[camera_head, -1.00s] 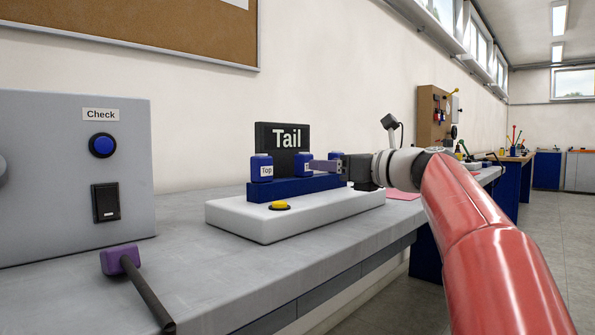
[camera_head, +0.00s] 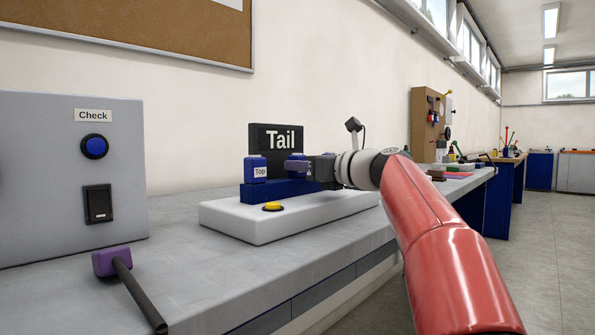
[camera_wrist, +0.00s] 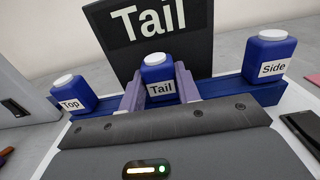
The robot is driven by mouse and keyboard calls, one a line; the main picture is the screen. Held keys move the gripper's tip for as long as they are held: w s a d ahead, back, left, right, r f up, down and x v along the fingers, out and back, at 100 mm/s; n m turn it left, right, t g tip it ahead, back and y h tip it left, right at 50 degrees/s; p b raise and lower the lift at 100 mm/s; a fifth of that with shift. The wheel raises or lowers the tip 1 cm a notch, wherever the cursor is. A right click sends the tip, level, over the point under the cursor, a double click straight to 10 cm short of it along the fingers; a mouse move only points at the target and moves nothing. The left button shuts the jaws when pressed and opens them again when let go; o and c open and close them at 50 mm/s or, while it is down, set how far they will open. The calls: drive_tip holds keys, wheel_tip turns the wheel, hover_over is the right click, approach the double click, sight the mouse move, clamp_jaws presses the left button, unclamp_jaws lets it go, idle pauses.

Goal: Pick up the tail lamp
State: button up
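The tail lamp (camera_wrist: 158,82) is a small blue block with a white cap and a "Tail" label. It stands upright in the middle of a blue rail (camera_wrist: 220,93), in front of the black "Tail" sign (camera_head: 277,143). My gripper (camera_wrist: 160,88) has one purple finger on each side of the lamp. The fingers look open around it, with little or no gap; contact is not clear. In the head view, my gripper (camera_head: 297,166) covers much of the lamp.
A "Top" lamp (camera_head: 257,169) stands left on the rail and a "Side" lamp (camera_wrist: 270,56) right. The white base (camera_head: 235,222) bears a yellow button (camera_head: 272,207). A grey "Check" box (camera_head: 60,180) and a purple-headed tool (camera_head: 111,262) are on the left.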

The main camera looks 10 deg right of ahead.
sight(303, 178)
drive_tip(key=shift+c, duration=1.1)
wheel_tip(303, 178, up, 20)
drive_tip(key=p, duration=1.1)
